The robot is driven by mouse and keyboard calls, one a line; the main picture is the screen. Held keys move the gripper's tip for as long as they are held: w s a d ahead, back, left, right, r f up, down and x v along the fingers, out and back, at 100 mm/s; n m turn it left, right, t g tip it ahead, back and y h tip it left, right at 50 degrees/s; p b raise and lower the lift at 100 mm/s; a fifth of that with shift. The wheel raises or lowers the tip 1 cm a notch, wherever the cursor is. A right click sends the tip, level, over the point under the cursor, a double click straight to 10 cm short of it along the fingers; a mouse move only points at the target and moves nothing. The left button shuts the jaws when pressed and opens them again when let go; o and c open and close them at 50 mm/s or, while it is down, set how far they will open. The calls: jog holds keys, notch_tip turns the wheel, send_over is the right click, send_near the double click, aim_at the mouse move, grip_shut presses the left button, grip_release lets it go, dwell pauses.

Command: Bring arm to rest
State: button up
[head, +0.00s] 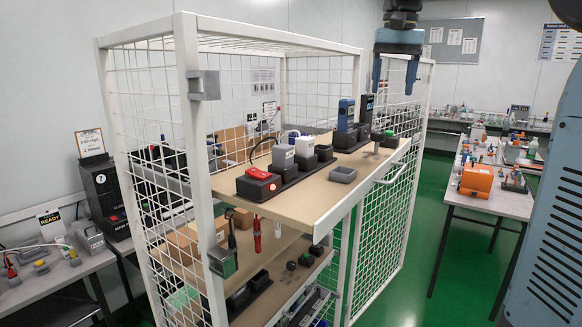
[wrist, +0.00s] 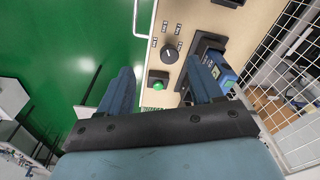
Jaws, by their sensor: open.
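My gripper (head: 393,84) hangs at the top right of the cage in the head view, fingers pointing down. Its two fingers are wide apart with nothing between them, and they also show in the wrist view (wrist: 158,78). It is above the right end of the pulled-out shelf (head: 325,190). A blue handheld tester (head: 346,115) and a black one (head: 366,108) stand upright in dark holders below and left of the gripper. In the wrist view the blue tester (wrist: 222,74) is beyond the right finger, which hides part of its holder.
A white mesh cage (head: 190,130) surrounds the shelf.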

jog(key=s+f+n+t, duration=0.2)
jog(key=s+f+t, duration=0.2)
jog(key=s+f, duration=1.8)
jog(key=shift+s+f+n+t, duration=0.3)
jog(key=shift+s+f+n, duration=0.1)
jog(key=shift+s, duration=0.2)
jog(key=shift+a, duration=0.1)
